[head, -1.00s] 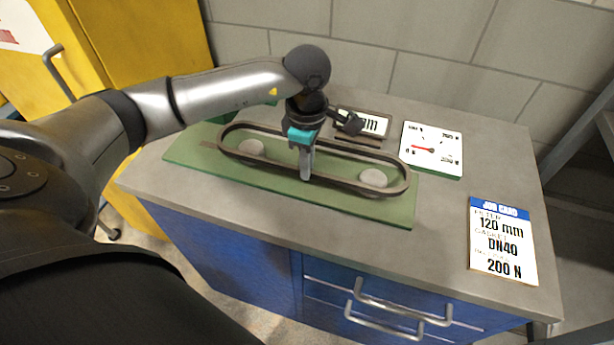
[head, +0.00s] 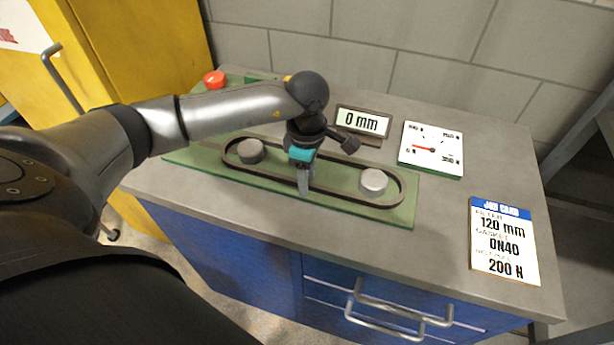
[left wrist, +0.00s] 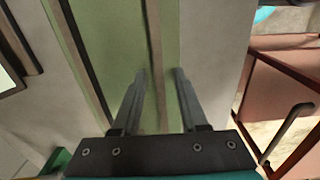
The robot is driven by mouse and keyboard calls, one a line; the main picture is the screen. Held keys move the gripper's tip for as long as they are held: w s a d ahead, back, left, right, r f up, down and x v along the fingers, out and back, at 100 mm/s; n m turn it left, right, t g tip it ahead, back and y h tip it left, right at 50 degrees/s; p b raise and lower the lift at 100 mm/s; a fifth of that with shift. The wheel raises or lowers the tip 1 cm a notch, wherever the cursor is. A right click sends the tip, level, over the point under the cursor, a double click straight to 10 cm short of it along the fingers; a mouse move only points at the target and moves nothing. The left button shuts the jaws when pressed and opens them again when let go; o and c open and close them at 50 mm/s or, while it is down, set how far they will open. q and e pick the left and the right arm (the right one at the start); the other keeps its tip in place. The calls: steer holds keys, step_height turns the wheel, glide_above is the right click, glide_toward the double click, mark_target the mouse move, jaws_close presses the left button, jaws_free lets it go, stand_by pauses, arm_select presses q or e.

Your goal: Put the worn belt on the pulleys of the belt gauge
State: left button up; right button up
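The worn belt (head: 330,199), a long dark loop, lies low at the green plate of the belt gauge (head: 400,217). It runs around both grey pulleys, the left one (head: 250,151) and the right one (head: 373,182), with gaps visible at the outer ends. My left gripper (head: 303,190) points down at the near strand, between the pulleys. In the left wrist view its two fingers (left wrist: 160,75) stand apart, with the belt strand (left wrist: 155,40) passing between them and room beside it. My right gripper is not in view.
A display reading 0 mm (head: 362,122) and a dial (head: 431,150) stand behind the gauge. A red button (head: 214,79) is at the back left. A job card (head: 504,242) lies on the right of the grey worktop (head: 460,215). Drawer handles stick out in front.

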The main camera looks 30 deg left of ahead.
arm_select(q)
step_height(320, 180, up, 12)
steer(key=shift+r+p, duration=0.15)
steer(key=shift+p, duration=0.15)
stand_by(0.4)
